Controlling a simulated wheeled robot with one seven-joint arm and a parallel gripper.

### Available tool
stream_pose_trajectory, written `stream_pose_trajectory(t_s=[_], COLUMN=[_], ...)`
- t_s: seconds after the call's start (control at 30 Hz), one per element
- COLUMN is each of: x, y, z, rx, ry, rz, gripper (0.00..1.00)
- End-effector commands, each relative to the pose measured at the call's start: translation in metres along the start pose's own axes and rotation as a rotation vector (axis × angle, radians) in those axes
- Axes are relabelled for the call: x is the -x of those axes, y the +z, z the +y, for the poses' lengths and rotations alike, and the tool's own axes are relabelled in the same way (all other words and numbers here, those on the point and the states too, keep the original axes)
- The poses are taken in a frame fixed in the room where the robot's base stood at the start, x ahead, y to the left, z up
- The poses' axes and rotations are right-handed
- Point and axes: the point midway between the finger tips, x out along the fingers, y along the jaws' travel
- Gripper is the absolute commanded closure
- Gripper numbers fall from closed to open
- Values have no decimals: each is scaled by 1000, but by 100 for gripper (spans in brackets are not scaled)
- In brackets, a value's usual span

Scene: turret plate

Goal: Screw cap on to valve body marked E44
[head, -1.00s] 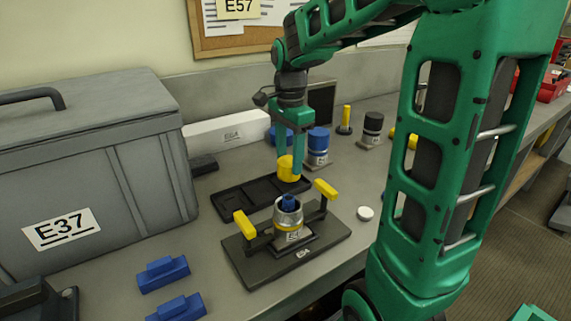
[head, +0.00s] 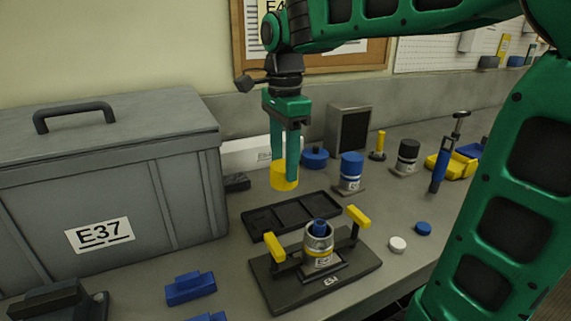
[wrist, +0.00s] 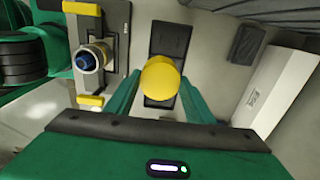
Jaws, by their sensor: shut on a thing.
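A yellow cap (head: 284,177) is held between the fingers of my gripper (head: 286,168), up in the air over the back of the black tray. In the wrist view the round yellow cap (wrist: 160,78) sits between the green fingers. In the wrist view the valve body (wrist: 90,58) is left of the cap.
The black tray (head: 250,222) lies behind the fixture. A grey case marked E37 (head: 100,180) stands at left. A blue-capped valve (head: 351,172) and a black-capped one (head: 407,156) stand behind right. White (head: 398,244) and blue (head: 423,228) discs lie right of the fixture.

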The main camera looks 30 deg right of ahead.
Motion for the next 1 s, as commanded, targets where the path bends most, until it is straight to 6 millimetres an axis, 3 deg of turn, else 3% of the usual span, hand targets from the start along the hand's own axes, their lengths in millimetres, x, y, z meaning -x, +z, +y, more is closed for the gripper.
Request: stream_pose_trajectory(t_s=[1.0], x=[41], y=[0], z=[0], rx=[1], ry=[1], rz=[0], gripper=[73])
